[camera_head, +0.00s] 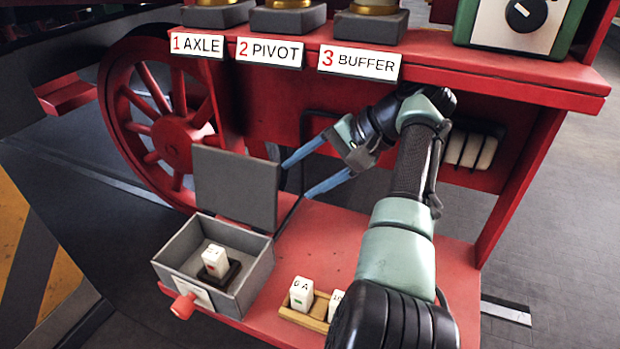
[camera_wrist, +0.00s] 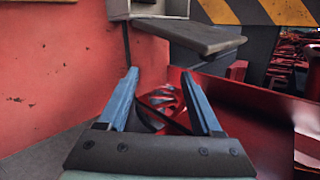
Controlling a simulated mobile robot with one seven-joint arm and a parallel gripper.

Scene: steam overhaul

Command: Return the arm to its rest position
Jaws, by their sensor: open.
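My gripper (camera_head: 315,172) is at the end of my arm, which reaches over the red lower shelf (camera_head: 345,245). Its two blue fingers are spread apart with nothing between them, and they point left toward the grey panel (camera_head: 236,188) standing upright behind the grey box. In the wrist view my gripper (camera_wrist: 166,98) also shows open and empty, with a red surface beyond it.
The open grey box (camera_head: 258,275) holds a white block (camera_head: 215,260) on a dark base. A wooden tray (camera_head: 290,314) with white lettered blocks is partly behind my arm. A red wheel (camera_head: 165,140) is at left. Labels 1 AXLE, 2 PIVOT, 3 BUFFER (camera_head: 360,63) line the upper red shelf.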

